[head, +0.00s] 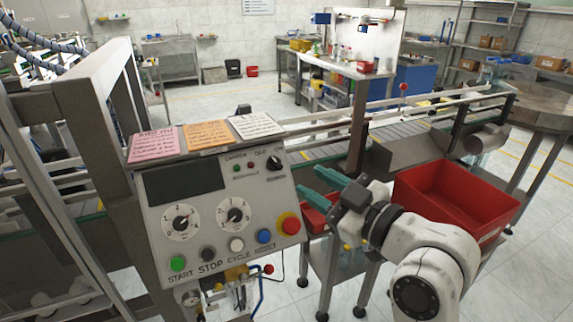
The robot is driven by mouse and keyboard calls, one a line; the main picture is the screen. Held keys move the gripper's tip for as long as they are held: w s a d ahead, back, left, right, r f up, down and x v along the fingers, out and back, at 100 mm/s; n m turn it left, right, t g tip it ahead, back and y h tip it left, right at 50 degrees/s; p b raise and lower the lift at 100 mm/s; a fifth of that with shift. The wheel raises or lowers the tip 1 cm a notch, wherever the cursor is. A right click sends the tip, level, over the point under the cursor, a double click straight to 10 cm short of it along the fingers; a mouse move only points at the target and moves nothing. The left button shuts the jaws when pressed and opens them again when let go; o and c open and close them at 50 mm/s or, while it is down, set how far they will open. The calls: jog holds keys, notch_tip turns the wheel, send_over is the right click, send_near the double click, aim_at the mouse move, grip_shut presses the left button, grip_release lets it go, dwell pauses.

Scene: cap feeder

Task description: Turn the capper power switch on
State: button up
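The grey control panel (216,257) fills the middle of the head view. The black rotary switch (274,163) is at its upper right, with small lettering around it that is hard to read. Its exact setting is too small to tell. My gripper (307,179) is just right of the panel, with its two teal fingers pointing left toward the panel's right edge. The fingers are apart with nothing between them. The gripper is to the lower right of the switch and not touching it.
The panel also carries two dials (181,222), a red mushroom button (289,225) and green, black, white and blue buttons. Paper notes (207,135) lie along its top. A conveyor (400,130) runs behind.

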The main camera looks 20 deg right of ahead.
aim_at(276, 162)
jog(key=p+x, duration=0.1)
jog(key=x, duration=0.8)
jog(key=shift+w+a+f, duration=0.1)
jog(key=shift+w+a, duration=0.05)
jog(key=shift+w, duration=0.15)
jog(key=shift+c, duration=0.4)
grip_shut()
